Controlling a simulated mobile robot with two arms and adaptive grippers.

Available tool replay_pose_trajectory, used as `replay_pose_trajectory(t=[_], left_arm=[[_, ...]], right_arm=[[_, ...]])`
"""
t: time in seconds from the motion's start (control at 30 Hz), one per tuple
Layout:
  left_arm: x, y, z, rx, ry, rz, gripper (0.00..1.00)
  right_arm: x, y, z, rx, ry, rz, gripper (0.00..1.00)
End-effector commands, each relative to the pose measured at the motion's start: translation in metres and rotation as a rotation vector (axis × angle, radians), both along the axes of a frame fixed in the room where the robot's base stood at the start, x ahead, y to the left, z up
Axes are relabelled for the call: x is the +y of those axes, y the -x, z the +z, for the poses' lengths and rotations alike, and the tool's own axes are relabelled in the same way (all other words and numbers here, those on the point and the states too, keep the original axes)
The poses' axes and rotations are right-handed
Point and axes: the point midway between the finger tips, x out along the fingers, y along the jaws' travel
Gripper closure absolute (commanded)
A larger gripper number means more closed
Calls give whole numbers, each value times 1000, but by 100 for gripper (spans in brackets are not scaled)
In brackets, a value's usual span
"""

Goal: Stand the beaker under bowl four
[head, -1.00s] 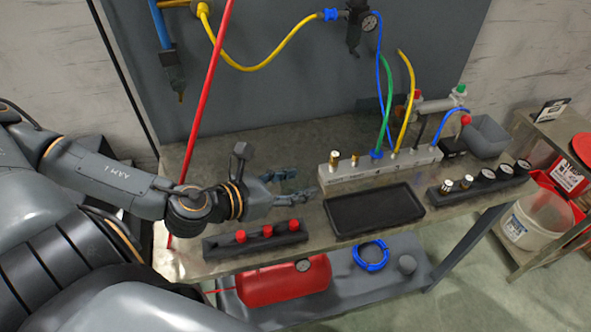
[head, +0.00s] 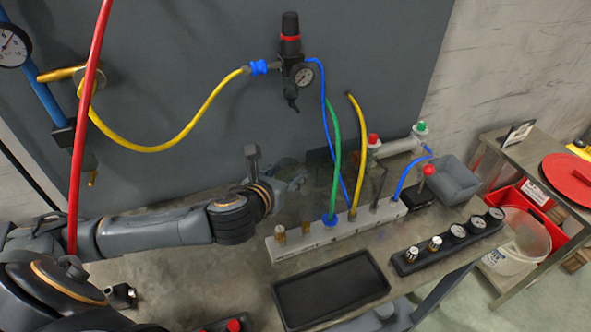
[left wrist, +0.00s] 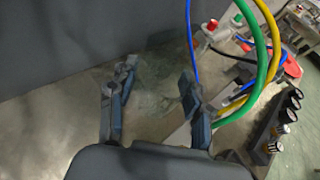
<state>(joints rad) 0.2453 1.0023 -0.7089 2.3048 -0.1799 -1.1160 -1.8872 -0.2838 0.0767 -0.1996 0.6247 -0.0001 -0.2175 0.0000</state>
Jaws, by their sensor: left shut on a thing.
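My left gripper (head: 294,183) is over the back of the bench, left of the upright hoses. In the left wrist view its two blue-grey fingers (left wrist: 156,88) stand apart, with a faint, clear, glassy thing (left wrist: 157,82) between them. This looks like the beaker, but its outline is hard to make out. In the head view it is too faint to tell from the dark patch behind the hoses. I cannot pick out a bowl numbered four. My right gripper is not in view.
A light grey manifold (head: 290,247) with blue, green and yellow hoses stands close to my left gripper. A black tray (head: 330,290) lies in front of it. A dark block with gauges (head: 457,232) is at right. A red hose (head: 84,130) crosses the left side.

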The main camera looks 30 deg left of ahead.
Motion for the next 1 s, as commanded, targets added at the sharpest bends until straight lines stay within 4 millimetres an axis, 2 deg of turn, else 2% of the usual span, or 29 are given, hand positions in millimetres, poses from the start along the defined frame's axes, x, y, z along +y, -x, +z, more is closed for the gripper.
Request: replay_pose_trajectory(t=[0.03, 0.1, 0.2, 0.37, 0.5, 0.67, 0.87, 1.0], left_arm=[[4, -9, -2, 0, -1, 5, 78], [10, -23, -9, 0, 0, 5, 78], [19, -46, -19, 0, 2, 6, 78], [33, -79, -35, -1, 3, 6, 77], [40, -98, -65, 1, 3, 4, 77], [46, -113, -84, -2, 1, 3, 77], [50, -122, -96, -1, 2, 2, 77], [49, -121, -117, 3, 4, 2, 77]], right_arm=[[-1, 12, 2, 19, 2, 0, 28], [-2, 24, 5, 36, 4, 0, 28], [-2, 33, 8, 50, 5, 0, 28], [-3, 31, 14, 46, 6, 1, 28], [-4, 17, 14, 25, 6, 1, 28], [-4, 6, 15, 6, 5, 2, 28], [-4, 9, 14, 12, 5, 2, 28], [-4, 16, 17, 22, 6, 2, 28]])
